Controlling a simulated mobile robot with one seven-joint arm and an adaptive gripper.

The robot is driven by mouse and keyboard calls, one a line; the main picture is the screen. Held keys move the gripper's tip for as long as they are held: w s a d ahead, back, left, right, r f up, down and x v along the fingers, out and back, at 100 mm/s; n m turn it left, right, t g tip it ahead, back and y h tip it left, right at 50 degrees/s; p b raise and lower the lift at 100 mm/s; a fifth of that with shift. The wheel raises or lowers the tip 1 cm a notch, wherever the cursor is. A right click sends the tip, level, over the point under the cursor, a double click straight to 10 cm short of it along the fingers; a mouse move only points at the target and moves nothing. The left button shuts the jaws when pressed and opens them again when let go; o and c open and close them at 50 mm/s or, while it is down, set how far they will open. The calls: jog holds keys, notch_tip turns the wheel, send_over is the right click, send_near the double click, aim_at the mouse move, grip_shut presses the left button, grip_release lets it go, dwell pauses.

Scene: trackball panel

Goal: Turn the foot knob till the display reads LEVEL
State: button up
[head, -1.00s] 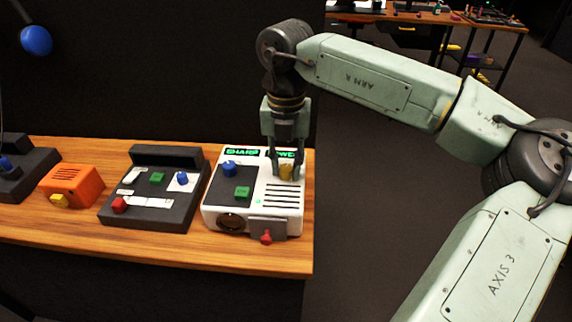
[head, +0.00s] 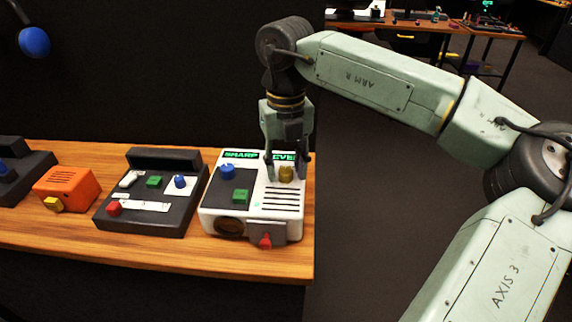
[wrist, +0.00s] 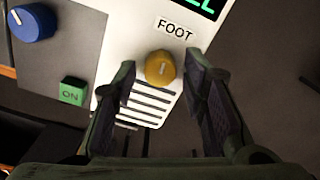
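The foot knob (head: 286,174) is a small ochre-yellow knob on the white projector-like box (head: 282,224). In the wrist view the knob (wrist: 160,68) sits below the FOOT label (wrist: 174,29), with a pale mark on its top. My gripper (head: 286,167) is pointed down over it, open, one finger on each side; in the wrist view gaps show between the knob and both fingers (wrist: 160,72). The display (head: 287,156) has green letters; its right part appears to end in "VEL", its first letter hidden behind a finger. Its left part reads SHARP.
The box also carries a blue knob (head: 227,171), a green ON button (head: 240,196) and a red lever (head: 265,240). A dark control panel (head: 130,222) and an orange box (head: 70,186) stand to the left on the wooden bench. The bench ends just right of the white box.

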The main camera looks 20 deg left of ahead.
aim_at(286, 170)
dwell(0.3)
notch_tip(286, 170, up, 12)
jog(key=shift+r, duration=0.1)
dwell(0.4)
dwell(0.3)
